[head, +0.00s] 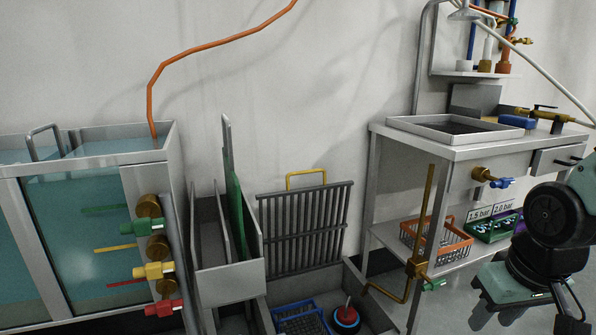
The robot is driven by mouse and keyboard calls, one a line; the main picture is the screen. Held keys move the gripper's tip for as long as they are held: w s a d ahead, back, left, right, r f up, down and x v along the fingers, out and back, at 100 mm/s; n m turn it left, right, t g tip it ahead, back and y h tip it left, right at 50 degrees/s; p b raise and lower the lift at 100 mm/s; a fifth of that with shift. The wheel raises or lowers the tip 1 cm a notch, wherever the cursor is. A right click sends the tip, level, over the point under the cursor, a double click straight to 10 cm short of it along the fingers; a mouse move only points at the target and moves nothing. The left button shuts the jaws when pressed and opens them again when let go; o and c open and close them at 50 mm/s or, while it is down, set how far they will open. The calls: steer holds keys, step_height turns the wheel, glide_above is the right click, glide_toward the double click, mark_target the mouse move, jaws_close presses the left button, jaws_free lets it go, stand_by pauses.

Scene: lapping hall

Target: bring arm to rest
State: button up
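My arm comes in at the right edge of the head view, with a dark round joint and pale grey-green parts. My gripper (525,305) hangs low at the lower right, in front of the steel bench (440,146) and near its lower shelf. It is seen partly from above and close to the bottom edge of the picture, so I cannot tell how far its fingers are apart. I see nothing clearly held in it. My arm hides part of the bench's right side and the shelf's right end.
Liquid-filled tanks (150,158) with coloured valves stand at left. Beside them are a narrow steel bin (230,282) and a dark rack (303,230). An orange basket (458,247) and a green tray (484,232) sit on the shelf. A brass pipe (427,215) sticks up before the bench.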

steer(key=s+a+r+n+g, duration=0.2)
steer(key=s+a+n, duration=0.5)
steer(key=s+a, duration=0.7)
step_height(320, 180, up, 35)
steer(key=w+a+p, duration=0.1)
steer(key=p, duration=3.3)
steer(key=shift+w+a+f+p, duration=0.2)
steer(key=shift+w+a+p, duration=0.1)
steer(key=shift+a+p, duration=0.1)
steer(key=shift+c, duration=0.3)
